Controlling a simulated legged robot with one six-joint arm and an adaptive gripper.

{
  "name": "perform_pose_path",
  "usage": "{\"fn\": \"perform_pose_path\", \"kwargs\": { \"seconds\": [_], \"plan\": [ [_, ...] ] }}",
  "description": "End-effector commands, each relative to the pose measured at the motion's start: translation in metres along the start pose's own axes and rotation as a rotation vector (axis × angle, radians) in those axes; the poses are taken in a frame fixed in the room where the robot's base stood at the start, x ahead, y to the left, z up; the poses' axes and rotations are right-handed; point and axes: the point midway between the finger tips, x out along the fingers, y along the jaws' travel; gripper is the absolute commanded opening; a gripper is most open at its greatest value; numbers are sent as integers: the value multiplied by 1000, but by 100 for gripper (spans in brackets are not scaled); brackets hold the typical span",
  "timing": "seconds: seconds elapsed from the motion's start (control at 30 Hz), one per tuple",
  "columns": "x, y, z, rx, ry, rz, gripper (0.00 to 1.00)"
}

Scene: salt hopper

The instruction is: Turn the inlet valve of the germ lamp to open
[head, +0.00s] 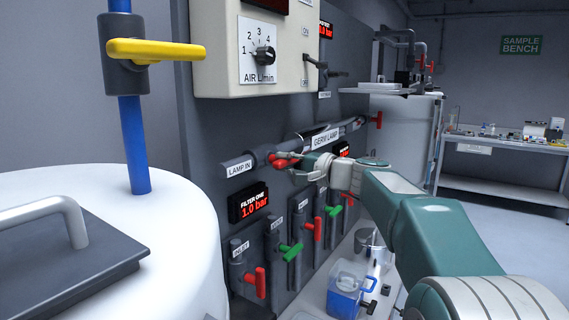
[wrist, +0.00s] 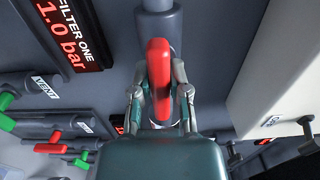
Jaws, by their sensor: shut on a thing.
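The germ lamp's inlet valve has a red handle (head: 281,162) on the grey pipe beside the "LAMP IN" label (head: 239,168). The "GERM LAMP" label (head: 326,138) is farther right along the pipe. In the wrist view the red handle (wrist: 158,85) stands upright in the picture, in line with the pipe (wrist: 157,20) above it. My gripper (head: 297,163) is shut on this handle, with one finger on each side in the wrist view (wrist: 159,92). The gripper hides part of the valve body.
Below are several red and green valve handles (head: 291,251) and the "FILTER ONE" display (head: 250,204) reading 1.0 bar. The cream air panel (head: 222,50) overhangs the pipe. A white tank (head: 180,240) fills the left front. A blue container (head: 346,290) stands low down.

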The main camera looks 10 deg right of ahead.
Motion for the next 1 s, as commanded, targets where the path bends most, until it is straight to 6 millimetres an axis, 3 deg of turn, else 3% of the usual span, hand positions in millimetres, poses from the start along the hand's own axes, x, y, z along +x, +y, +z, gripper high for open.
{"fn": "perform_pose_path", "kwargs": {
  "seconds": [0.17, 0.2, 0.27, 0.3, 0.7, 1.0],
  "plan": [
    [1, 6, 0, 7, -6, 11, 0],
    [1, 6, 1, 7, -7, 12, 26],
    [1, 6, 0, 8, -6, 11, 53],
    [1, 6, 0, 8, -6, 10, 57],
    [-4, 3, -1, 5, -1, 5, 57],
    [-58, 3, -1, 5, 2, 5, 57]
  ]
}}
